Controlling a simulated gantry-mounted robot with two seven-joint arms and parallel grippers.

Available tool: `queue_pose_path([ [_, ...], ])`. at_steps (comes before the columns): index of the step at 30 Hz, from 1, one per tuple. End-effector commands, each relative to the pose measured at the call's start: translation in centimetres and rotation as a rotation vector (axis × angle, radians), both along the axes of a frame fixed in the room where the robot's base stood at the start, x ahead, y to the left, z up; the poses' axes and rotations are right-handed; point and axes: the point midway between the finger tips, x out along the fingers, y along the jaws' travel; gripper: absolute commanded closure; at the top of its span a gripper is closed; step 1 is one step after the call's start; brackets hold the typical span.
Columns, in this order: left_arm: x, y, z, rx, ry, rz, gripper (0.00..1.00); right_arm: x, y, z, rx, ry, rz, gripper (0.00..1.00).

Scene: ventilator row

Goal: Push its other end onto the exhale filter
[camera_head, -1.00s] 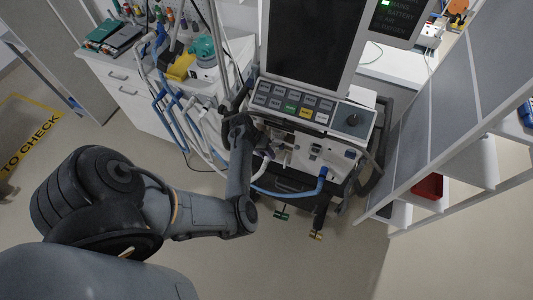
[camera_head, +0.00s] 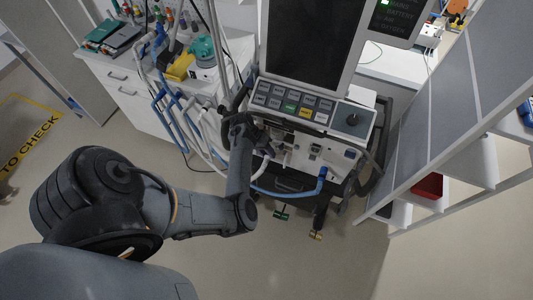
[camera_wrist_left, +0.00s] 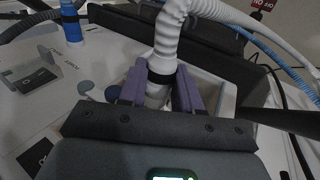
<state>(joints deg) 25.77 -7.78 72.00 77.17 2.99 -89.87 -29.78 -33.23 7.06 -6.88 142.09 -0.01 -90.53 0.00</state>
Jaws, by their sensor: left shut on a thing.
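My left gripper (camera_head: 265,150) is at the lower left front of the ventilator (camera_head: 305,135). In the left wrist view, its purple fingers (camera_wrist_left: 158,95) are shut on the end of a white corrugated hose (camera_wrist_left: 168,38), at its black cuff (camera_wrist_left: 161,75). The hose rises from the fingers and bends right. A pale cylindrical piece (camera_wrist_left: 156,97) shows between the fingers below the cuff; I cannot tell whether it is the exhale filter or how far the hose is seated on it. The fingers hide much of the joint. My right gripper is not in view.
A blue hose (camera_head: 290,193) loops below the ventilator front to a blue connector (camera_head: 323,172); a blue connector (camera_wrist_left: 70,22) also shows in the wrist view. White and blue hoses (camera_head: 180,120) hang to the left. A shelf rack (camera_head: 445,150) stands right.

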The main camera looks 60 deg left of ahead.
Motion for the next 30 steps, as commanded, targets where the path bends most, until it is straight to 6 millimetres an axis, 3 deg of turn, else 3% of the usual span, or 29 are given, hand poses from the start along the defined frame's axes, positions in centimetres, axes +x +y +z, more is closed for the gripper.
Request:
queue_pose_path([
  [30,1.5,1.2,0.0,0.001,-0.001,0.0,1.0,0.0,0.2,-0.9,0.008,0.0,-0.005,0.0],
])
